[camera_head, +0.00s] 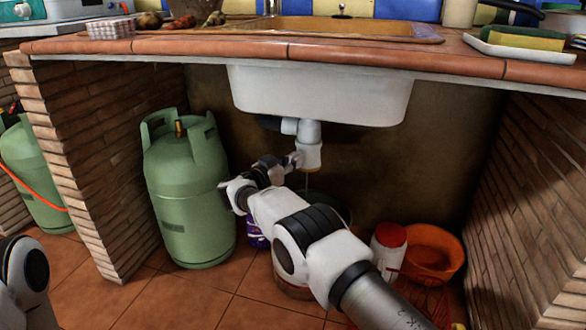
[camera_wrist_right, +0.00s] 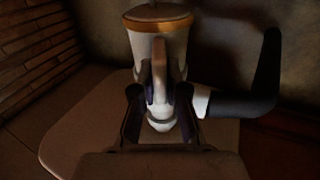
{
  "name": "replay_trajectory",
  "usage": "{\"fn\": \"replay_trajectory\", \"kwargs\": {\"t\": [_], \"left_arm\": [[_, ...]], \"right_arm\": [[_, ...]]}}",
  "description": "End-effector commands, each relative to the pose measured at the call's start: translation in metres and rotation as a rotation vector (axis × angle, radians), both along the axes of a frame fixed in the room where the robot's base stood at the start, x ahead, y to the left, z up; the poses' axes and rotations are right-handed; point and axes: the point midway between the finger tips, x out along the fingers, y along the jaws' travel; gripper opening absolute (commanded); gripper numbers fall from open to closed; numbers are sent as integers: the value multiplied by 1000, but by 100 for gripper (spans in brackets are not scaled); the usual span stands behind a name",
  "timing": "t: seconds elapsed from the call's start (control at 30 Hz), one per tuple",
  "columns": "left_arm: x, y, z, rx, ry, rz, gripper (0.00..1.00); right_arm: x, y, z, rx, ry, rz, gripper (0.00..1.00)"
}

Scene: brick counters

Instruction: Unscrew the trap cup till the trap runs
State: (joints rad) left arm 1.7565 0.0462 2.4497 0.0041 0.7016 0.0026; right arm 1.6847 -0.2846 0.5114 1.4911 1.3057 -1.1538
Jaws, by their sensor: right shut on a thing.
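The white trap (camera_head: 309,131) hangs under the sink basin (camera_head: 320,95). Its trap cup (camera_head: 313,155) is the lower part, with a tan edge. My right gripper (camera_head: 291,162) reaches in from below and is at the cup's left side. In the right wrist view, the cup (camera_wrist_right: 150,50) is pale with an orange-brown ring at its top. There my right gripper (camera_wrist_right: 160,95) is shut on the cup's upright rib, one dark finger on each side. A thin line shows below the trap; I cannot tell if it is water. My left gripper is out of view.
A green gas bottle (camera_head: 188,190) stands close left of my right gripper. A dark tub (camera_head: 335,205), a red-lidded jar (camera_head: 388,247) and an orange bowl (camera_head: 435,252) are on the floor. Brick walls (camera_head: 95,160) bound both sides; the counter (camera_head: 250,47) is above.

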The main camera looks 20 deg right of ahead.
Motion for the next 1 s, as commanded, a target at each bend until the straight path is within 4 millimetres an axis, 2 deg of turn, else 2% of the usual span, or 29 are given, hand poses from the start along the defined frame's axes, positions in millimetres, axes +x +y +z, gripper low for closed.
{"fn": "replay_trajectory", "kwargs": {"t": [0.47, 0.5, 0.53, 0.87, 1.0], "left_arm": [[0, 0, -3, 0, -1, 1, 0], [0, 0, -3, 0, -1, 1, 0], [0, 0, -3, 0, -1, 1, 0], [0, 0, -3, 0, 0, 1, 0], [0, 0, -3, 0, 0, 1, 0]], "right_arm": [[0, -1, 1, -2, -1, -11, 0], [0, -1, 1, -2, -1, -11, 26], [0, -1, 1, -1, -2, -12, 37], [-1, 2, 1, -1, 0, -10, 38], [-10, 19, 2, -3, 1, -8, 38]]}}
